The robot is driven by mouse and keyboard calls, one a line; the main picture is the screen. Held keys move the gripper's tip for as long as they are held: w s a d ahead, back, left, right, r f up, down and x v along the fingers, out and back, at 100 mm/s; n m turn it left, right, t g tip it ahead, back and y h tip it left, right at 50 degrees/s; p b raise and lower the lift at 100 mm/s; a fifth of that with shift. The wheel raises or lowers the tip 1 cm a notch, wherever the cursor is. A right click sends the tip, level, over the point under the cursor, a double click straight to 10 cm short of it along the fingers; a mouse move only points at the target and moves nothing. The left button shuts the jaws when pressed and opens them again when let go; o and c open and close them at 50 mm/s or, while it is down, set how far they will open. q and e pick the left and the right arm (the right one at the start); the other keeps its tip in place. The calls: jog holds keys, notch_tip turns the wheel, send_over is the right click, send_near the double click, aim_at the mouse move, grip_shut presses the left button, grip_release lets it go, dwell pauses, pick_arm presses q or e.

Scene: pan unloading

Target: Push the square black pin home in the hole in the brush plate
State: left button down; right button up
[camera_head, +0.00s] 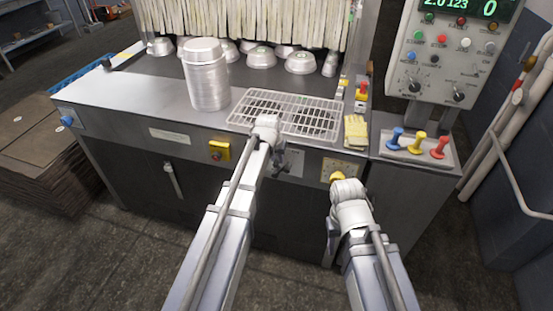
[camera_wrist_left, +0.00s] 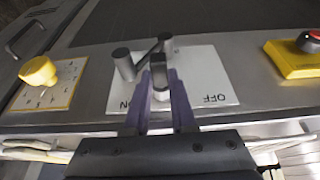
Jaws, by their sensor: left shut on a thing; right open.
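I cannot make out a square black pin or a brush plate with a hole in either view. My left gripper (camera_head: 281,160) is at the machine's front panel. In the left wrist view its purple fingers (camera_wrist_left: 160,80) are shut on a grey round-ended metal piece, in front of a white ON/OFF plate (camera_wrist_left: 208,80). A grey lever (camera_wrist_left: 124,62) with cylindrical ends stands on that plate. I cannot tell whether the held piece is part of the lever. My right gripper (camera_head: 331,242) hangs low before the panel, open, its fingers small and dark.
A yellow knob (camera_wrist_left: 40,71) and a yellow-based red button (camera_wrist_left: 298,58) flank the plate. On top are a wire rack (camera_head: 283,112), a metal pot (camera_head: 206,80), a yellow cloth (camera_head: 356,131) and a tray of coloured handles (camera_head: 418,148). Upturned pans (camera_head: 301,63) lie under the strip curtain.

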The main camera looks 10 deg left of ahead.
pick_arm(q)
jog(key=shift+w, duration=0.1)
jog(key=c, duration=0.7)
grip_release()
jog(key=shift+o, duration=0.2)
jog(key=shift+r, duration=0.1)
jog(key=p+v, duration=0.7)
jog(key=shift+r, duration=0.3)
jog(key=s+d+m+g, duration=0.1)
jog(key=s+d, duration=0.3)
jog(key=s, duration=0.4)
jog(key=s+d+f+m+g+y, duration=0.1)
jog(key=s+d+g, duration=0.1)
jog(key=s+d, duration=0.3)
jog(key=s+d+m+g, duration=0.1)
jog(key=s+d, duration=0.3)
jog(key=s, duration=0.8)
jog(key=shift+s+d+f+g+y, duration=0.15)
jog(key=shift+s+f+g+y, duration=0.15)
jog(key=shift+g, duration=0.2)
